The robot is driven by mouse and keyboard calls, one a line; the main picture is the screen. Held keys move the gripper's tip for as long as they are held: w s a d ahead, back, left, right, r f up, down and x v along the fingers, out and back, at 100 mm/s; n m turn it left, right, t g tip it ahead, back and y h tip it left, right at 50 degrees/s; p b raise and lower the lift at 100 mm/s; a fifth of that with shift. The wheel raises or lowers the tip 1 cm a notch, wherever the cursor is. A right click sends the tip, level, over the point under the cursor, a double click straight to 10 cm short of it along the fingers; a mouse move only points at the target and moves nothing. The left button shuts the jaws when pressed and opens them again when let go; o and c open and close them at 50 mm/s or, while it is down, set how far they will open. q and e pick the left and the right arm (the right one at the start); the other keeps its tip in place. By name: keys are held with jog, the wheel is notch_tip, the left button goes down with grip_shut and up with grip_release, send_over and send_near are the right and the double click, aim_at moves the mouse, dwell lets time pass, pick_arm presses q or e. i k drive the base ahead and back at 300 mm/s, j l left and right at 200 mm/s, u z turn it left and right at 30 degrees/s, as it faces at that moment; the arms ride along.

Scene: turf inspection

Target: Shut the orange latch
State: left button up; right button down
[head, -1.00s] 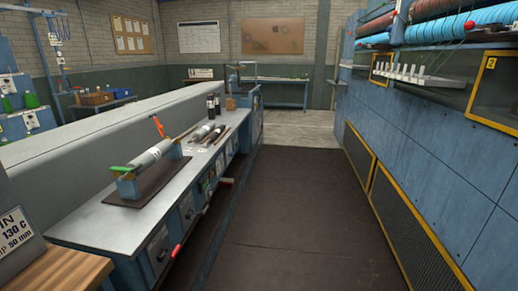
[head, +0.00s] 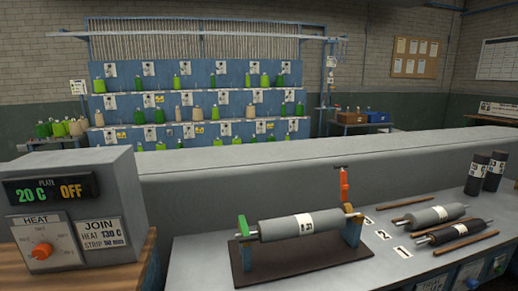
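The orange latch (head: 344,184) stands upright above the right end of a stand. A grey roller (head: 300,224) with a white label lies across the stand, and its right end is by the foot of the latch. A green piece (head: 242,226), perhaps a second latch, is at the roller's left end. The stand's blue right support (head: 352,233) rises from a dark base plate (head: 300,263) on the grey bench. Neither of my grippers is in view.
A heater box (head: 70,215) reading 20 C and OFF stands on wood at the left. Loose rollers (head: 427,216) and thin rods lie on the bench at right, with dark cylinders (head: 476,174) behind. A low grey wall (head: 210,195) runs behind the bench.

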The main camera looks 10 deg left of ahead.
aim_at(344, 187)
jog(key=i+l+u, duration=0.15)
jog(key=l+u, duration=0.75)
jog(key=l, duration=0.15)
jog(key=l+u, duration=0.4)
jog(key=l, duration=0.2)
